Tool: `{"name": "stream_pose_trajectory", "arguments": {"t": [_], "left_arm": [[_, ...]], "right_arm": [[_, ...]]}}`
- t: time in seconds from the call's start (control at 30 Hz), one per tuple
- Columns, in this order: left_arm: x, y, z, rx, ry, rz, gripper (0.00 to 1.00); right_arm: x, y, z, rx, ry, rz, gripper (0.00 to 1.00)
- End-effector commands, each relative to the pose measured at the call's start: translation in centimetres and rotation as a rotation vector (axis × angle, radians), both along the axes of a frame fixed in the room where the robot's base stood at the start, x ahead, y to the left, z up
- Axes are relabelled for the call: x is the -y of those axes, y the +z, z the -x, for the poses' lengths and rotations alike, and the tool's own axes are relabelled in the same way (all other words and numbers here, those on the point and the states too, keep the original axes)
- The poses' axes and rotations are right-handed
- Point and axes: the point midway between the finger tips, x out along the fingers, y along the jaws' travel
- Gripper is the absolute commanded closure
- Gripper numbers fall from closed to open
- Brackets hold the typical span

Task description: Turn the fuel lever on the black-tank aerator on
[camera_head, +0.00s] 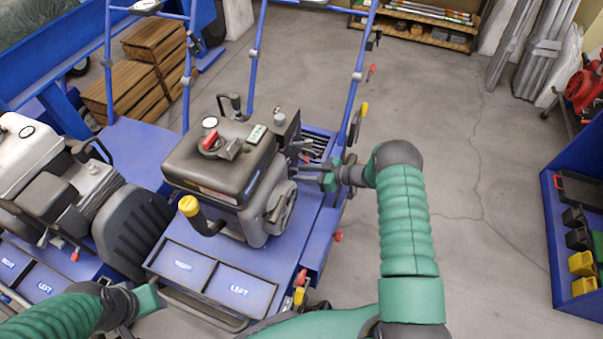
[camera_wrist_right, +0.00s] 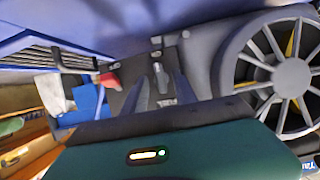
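The black-tank aerator (camera_head: 225,160) stands in the middle of the head view on a blue frame, its dark tank on top of the engine. My right gripper (camera_head: 308,178) reaches in from the right to the engine's side. In the right wrist view, my right gripper (camera_wrist_right: 162,88) has its two fingers apart. A small grey lever (camera_wrist_right: 160,72) shows between and just beyond the fingertips, beside a partly hidden "FUEL" label (camera_wrist_right: 166,102). I cannot tell whether the fingers touch it. My left gripper (camera_head: 148,300) is at the lower left, away from this engine; its opening is unclear.
A white-tank aerator (camera_head: 30,155) stands close on the left. A spoked round cover (camera_wrist_right: 290,78) is just right of the fingers in the wrist view. Blue handle bars (camera_head: 350,75) rise behind the engine. The floor (camera_head: 470,150) to the right is clear up to a blue shelf (camera_head: 570,285).

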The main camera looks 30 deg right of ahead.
Motion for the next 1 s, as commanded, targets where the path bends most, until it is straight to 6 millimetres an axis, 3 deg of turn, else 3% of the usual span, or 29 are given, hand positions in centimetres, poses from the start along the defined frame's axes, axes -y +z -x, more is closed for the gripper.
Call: {"name": "stream_pose_trajectory", "arguments": {"t": [0.2,0.5,0.7,1.0], "left_arm": [[0.0,2.9,0.0,0.000,0.000,0.000,0.64],[0.0,5.6,0.0,0.000,0.000,0.000,0.64],[0.0,6.0,0.0,0.000,0.000,0.000,0.64],[0.0,5.9,0.0,0.000,0.000,0.000,0.64]], "right_arm": [[3.5,2.8,3.7,-0.002,-0.005,0.000,0.66],[8.6,5.5,9.3,-0.003,-0.004,-0.001,0.66],[10.0,6.0,10.9,-0.003,-0.002,0.000,0.66],[10.0,6.0,11.0,-0.003,-0.001,0.000,0.66]]}}
